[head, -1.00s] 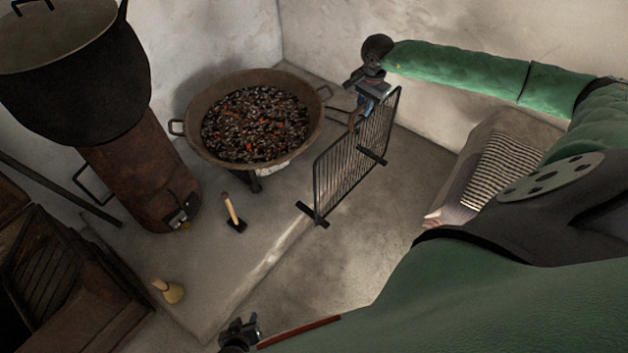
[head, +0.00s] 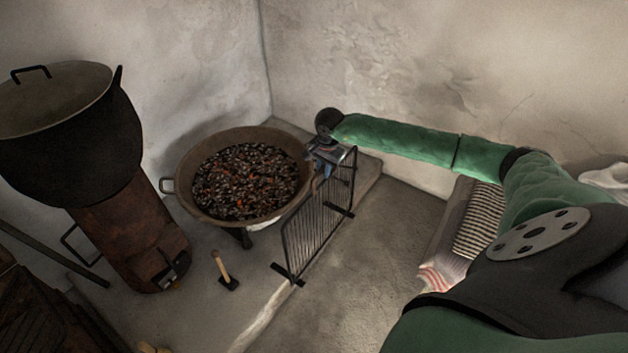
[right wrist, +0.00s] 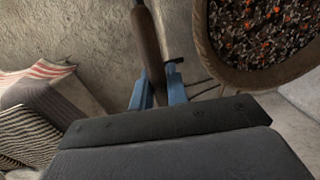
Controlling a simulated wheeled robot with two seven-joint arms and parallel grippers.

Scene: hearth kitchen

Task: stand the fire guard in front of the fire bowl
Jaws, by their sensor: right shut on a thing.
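The fire guard (head: 312,232), a dark barred panel with crosswise feet, stands upright just right of the fire bowl in the head view. I cannot tell whether its feet touch the ground. The fire bowl (head: 262,136) is a wide rusty pan on legs, full of dark and glowing coals; its rim also shows in the right wrist view (right wrist: 207,55). My right gripper (head: 322,168) is shut on the guard's top, beside the bowl's right rim. In the right wrist view a brown bar (right wrist: 148,45) lies between its blue fingers (right wrist: 157,95). My left gripper is out of view.
A rusty stove (head: 130,235) with a black pot (head: 75,150) stands left of the bowl. A striped cloth (head: 470,225) lies at the right. Bare floor (head: 370,260) lies right of the guard.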

